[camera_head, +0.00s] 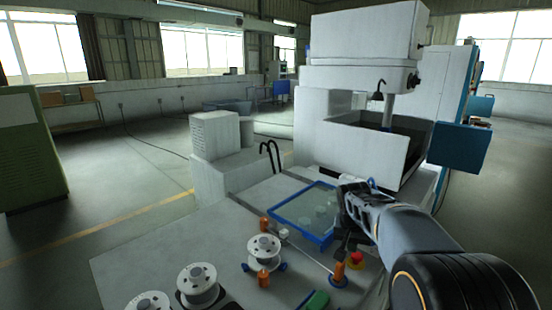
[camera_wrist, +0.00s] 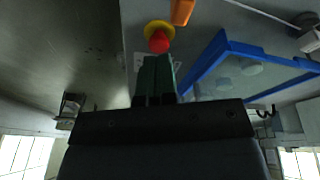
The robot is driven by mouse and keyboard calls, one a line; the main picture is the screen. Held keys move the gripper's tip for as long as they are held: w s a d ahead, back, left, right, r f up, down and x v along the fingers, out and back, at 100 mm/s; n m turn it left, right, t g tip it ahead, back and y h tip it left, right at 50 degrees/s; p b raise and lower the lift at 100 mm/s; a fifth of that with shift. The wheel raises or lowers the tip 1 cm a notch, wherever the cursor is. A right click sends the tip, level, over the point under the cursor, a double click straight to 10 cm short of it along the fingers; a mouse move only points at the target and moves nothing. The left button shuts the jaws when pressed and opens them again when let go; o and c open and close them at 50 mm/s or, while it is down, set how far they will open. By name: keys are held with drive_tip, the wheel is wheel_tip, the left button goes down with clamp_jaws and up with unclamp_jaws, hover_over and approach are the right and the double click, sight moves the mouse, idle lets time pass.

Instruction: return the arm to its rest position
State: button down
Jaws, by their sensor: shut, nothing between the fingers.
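My gripper (camera_head: 344,246) is at the right of the grey worktop in the head view, its fingers pointing down. It is near the right end of the blue-rimmed tray and close to the red button (camera_head: 357,259). In the wrist view, the dark fingers of my gripper (camera_wrist: 157,60) are together with nothing between them. The red button on its yellow base (camera_wrist: 159,38) shows just past the fingertips; I cannot tell the exact gap. My arm (camera_head: 410,225) reaches in from the lower right.
The blue-rimmed tray (camera_head: 297,233) holds several pale round pieces. White spools (camera_head: 197,281) and orange pieces (camera_head: 340,273) stand on the worktop, with a green piece (camera_head: 317,300) in front. A large white machine (camera_head: 345,150) stands behind. Open floor lies to the left.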

drive_tip(key=s+a+n+t+y, duration=0.1)
drive_tip(key=s+a+n, duration=0.1)
drive_tip(key=s, duration=0.9)
drive_tip(key=s+a+n+t+y, duration=0.1)
drive_tip(key=s+a, duration=0.3)
drive_tip(key=s, duration=0.7)
drive_tip(key=shift+a+f+n, duration=0.25)
drive_tip(key=shift+f+n, duration=0.05)
drive_tip(key=shift+n, duration=0.6)
